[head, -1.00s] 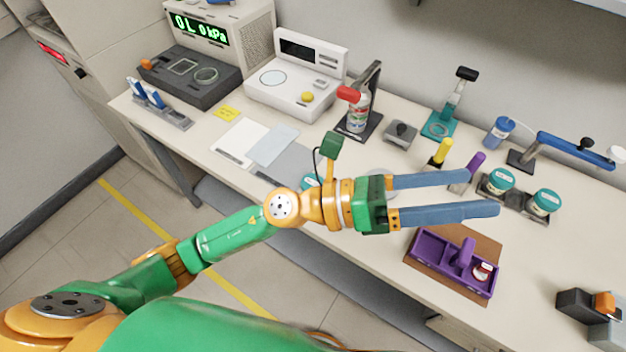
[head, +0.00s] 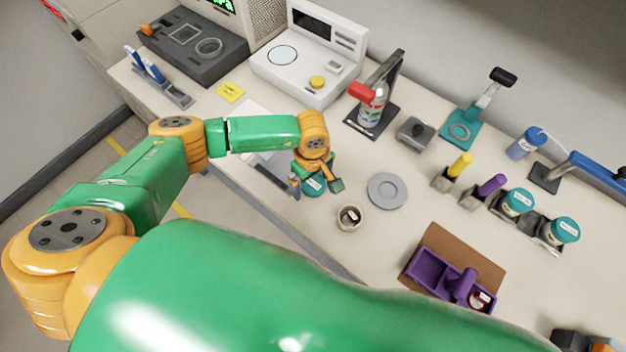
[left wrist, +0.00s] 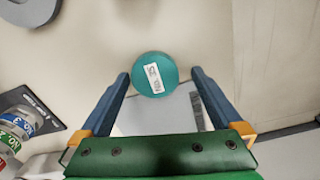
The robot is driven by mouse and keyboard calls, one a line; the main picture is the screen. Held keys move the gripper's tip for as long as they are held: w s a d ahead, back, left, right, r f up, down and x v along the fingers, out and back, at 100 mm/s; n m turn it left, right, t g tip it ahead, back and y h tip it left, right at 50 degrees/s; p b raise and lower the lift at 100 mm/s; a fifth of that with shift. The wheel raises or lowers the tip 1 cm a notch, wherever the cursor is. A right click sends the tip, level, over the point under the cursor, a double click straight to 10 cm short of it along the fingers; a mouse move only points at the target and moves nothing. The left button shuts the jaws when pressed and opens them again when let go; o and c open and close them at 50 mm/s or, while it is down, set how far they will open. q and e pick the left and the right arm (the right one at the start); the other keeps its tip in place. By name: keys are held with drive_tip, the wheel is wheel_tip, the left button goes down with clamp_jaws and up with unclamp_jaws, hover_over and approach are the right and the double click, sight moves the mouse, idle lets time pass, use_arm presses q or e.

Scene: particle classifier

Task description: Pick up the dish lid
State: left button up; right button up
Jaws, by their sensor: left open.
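A round teal lid (head: 314,187) with a white label lies near the desk's front edge, partly hidden by my left gripper in the head view. In the left wrist view the teal lid (left wrist: 155,75) sits between the fingertips, with a gap at each side. I cannot tell whether a dish is under it. My left gripper (left wrist: 160,76) is open and empty, pointing down over the lid. It also shows in the head view (head: 306,188), its fingers mostly hidden. My right gripper is not in view.
An open cup (head: 348,218) with a red-and-white item inside and a grey disc (head: 388,191) stand to the right of the lid. A purple tray (head: 430,272) is further right. Teal-lidded jars (head: 517,202) and a bottle on a stand (head: 372,105) are behind.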

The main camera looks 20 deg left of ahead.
use_arm(q)
drive_tip(key=shift+w+f, duration=0.2)
drive_tip(key=shift+f, duration=0.2)
drive_tip(key=shift+w+f, duration=0.15)
drive_tip(key=shift+w, duration=0.15)
drive_tip(key=shift+c, duration=0.2)
drive_tip(key=shift+s, duration=0.2)
drive_tip(key=c, duration=1.1)
drive_tip(key=shift+c, duration=0.6)
drive_tip(key=shift+w, duration=0.1)
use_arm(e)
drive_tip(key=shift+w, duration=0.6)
